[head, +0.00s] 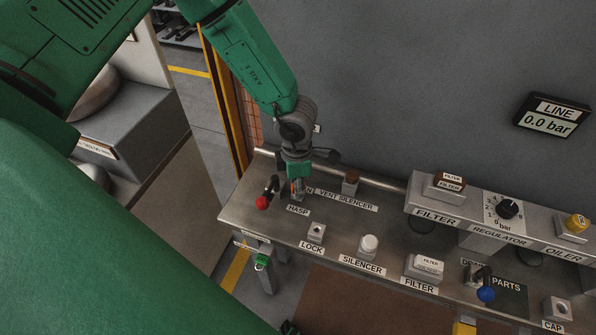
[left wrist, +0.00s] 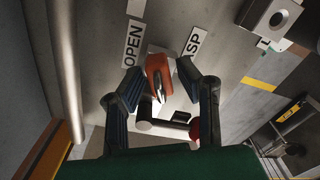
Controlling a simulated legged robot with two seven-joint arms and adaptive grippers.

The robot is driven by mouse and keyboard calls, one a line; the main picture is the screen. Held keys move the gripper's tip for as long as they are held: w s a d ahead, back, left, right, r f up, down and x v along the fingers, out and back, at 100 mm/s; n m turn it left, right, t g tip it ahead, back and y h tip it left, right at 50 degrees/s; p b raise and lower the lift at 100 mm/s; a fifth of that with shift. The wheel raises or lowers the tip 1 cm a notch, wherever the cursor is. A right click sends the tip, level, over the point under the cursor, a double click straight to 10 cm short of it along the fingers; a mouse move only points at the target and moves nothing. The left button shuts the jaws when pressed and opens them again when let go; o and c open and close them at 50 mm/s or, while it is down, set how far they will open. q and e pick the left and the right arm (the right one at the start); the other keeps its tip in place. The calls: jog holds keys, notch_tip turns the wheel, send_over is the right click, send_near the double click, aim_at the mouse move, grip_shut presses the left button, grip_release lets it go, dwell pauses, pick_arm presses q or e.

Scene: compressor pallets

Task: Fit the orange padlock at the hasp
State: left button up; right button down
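The orange padlock (left wrist: 158,72) shows in the left wrist view with its grey shackle, between the OPEN label and the partly covered HASP label. In the head view only a sliver of orange shows beside the gripper. My left gripper (head: 297,187) points down at the bench by the HASP label (head: 298,210). In the left wrist view its two fingers (left wrist: 161,75) are spread on either side of the padlock, with a visible gap at each side. A lever with a red knob (head: 262,203) is close by. The hasp itself is hard to make out. My right gripper does not show.
The metal bench (head: 240,210) carries a LOCK block (head: 316,232), a white silencer (head: 368,245), a filter block (head: 424,267) and a blue-knobbed drain lever (head: 486,294). The regulator unit (head: 480,222) stands at the right. A wall display (head: 552,116) reads LINE 0.0 bar.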

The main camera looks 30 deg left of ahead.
pick_arm(q)
jog(key=shift+r, duration=0.1)
jog(key=shift+r, duration=0.25)
notch_tip(320, 180, up, 11)
jog(key=shift+w+a, duration=0.15)
dwell(0.3)
jog(key=shift+r, duration=0.1)
dwell(0.4)
